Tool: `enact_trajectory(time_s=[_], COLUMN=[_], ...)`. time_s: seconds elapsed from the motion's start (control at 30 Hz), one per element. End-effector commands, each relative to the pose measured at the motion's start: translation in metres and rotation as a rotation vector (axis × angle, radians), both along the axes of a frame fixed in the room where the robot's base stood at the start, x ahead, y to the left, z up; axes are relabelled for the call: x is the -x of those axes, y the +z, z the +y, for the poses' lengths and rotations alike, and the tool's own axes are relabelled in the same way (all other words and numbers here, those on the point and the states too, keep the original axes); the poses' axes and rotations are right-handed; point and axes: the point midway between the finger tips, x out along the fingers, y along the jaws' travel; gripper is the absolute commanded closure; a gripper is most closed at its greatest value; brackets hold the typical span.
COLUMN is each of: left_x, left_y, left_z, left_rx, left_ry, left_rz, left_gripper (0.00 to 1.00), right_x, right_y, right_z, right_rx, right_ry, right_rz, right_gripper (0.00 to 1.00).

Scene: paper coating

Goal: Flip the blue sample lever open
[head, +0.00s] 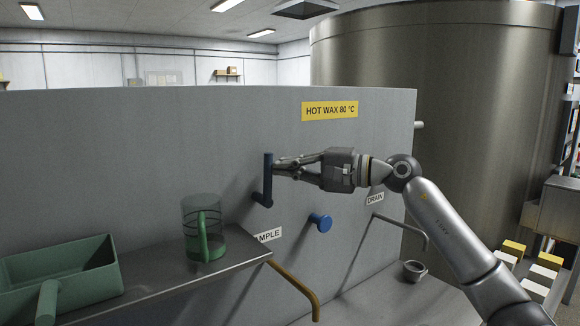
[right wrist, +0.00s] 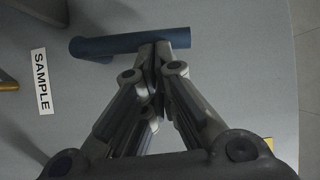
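The blue sample lever (head: 267,180) is on the grey panel (head: 150,140), its handle upright with a short bend at the bottom. In the right wrist view the lever (right wrist: 110,45) lies across the top, near the SAMPLE label (right wrist: 41,80). My right gripper (head: 277,168) reaches in from the right, its fingers drawn together with the tips at the lever's right side. In the right wrist view the gripper's tips (right wrist: 159,50) meet at the lever and seem to touch it; I see no grip around it. My left gripper is not in view.
A blue round knob (head: 320,222) sticks out below my right gripper. A yellow bent pipe (head: 297,287) and a grey drain pipe (head: 405,226) stand out from the panel. A green-handled jug (head: 203,230) and green bin (head: 60,272) rest on the left shelf (head: 180,281). A small cup (head: 414,270) stands below right.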

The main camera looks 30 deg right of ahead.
Motion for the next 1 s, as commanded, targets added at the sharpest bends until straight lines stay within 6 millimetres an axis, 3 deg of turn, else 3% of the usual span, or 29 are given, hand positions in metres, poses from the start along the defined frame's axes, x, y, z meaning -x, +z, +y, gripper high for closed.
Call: enact_trajectory(time_s=[0.43, 1.0], left_x=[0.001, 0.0], left_y=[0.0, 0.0], left_z=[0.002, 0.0], left_rx=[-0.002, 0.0], left_ry=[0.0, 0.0], left_rz=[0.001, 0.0], left_gripper=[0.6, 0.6], right_x=[0.006, 0.059], right_y=[-0.002, 0.001], right_z=[-0.006, -0.046], right_rx=[0.001, 0.002], right_ry=[-0.002, -0.001], right_rz=[0.004, 0.002], right_gripper=[1.0, 1.0])
